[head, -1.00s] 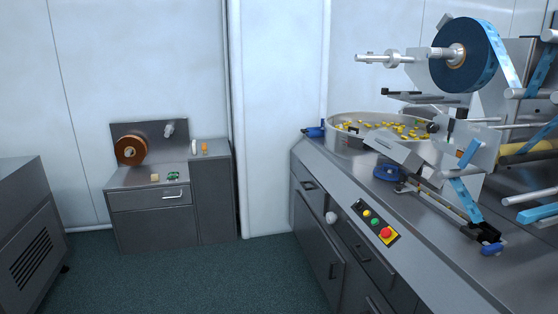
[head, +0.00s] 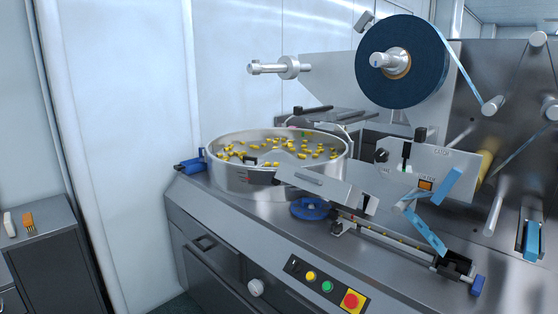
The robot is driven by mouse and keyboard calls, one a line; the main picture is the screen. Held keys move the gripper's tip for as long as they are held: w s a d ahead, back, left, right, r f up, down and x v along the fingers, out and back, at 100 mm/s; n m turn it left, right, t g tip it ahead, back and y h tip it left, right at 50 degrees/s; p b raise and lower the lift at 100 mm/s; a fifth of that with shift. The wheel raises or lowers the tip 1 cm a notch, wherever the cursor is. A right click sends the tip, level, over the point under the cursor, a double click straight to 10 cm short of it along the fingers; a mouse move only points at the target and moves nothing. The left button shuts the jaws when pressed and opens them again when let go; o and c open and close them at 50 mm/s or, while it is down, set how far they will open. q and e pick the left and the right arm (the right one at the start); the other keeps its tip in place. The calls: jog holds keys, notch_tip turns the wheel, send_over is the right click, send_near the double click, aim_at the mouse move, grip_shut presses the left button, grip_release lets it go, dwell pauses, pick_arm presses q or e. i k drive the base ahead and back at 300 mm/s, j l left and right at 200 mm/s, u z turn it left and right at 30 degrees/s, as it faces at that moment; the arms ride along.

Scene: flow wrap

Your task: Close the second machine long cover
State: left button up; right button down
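The wrapping machine (head: 235,220) stands at centre and right in the head view. A tilted metal plate (head: 312,186) sits in front of its round bowl, above the feed track (head: 395,243). The track lies uncovered, with small yellow pieces along part of it. I cannot tell for certain which part is the long cover, or whether this is the second machine. Neither of my grippers is in view.
The steel bowl (head: 228,179) holds many yellow pieces. A blue film roll (head: 424,62) is mounted above. A button panel (head: 326,284) is on the front edge. A grey cabinet (head: 45,240) stands at left, with a gap before the machine.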

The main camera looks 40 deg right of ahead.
aim_at(341, 192)
jog(key=i+z, duration=0.15)
jog(key=i, duration=0.65)
jog(key=i+j+z, duration=0.2)
jog(key=i, duration=0.55)
